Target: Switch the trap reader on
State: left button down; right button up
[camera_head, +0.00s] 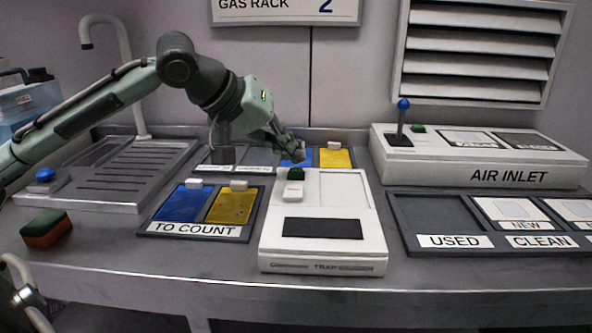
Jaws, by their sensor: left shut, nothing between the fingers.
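The trap reader (323,258) is a white box in the middle of the bench, with a dark blank screen (323,228) and a recessed panel at its upper right. A dark green switch (296,174) sits at its upper left, with a white piece (293,191) just in front of it. My left gripper (299,149) is shut and empty. Its fingertips show just behind and above the green switch, over the rear edge of the reader; I cannot tell whether they touch anything.
A TO COUNT tray (200,229) with blue and yellow cards lies left of the reader. Behind it are more cards. The AIR INLET box (475,175) with a blue-knobbed lever (403,105) stands right. A USED/CLEAN tray (418,243), sink (100,195) and sponge (46,229) flank it.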

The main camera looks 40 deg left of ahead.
aim_at(292, 172)
pick_arm(q)
jog(key=shift+f, duration=0.45)
jog(key=shift+f+b, duration=0.5)
jog(key=shift+b, duration=0.05)
dwell(0.5)
jog(key=shift+r, duration=0.1)
jog(key=shift+r+p, duration=0.85)
jog(key=shift+p, duration=0.2)
jog(key=shift+r, duration=0.1)
notch_tip(292, 172, up, 5)
jog(key=p, duration=0.5)
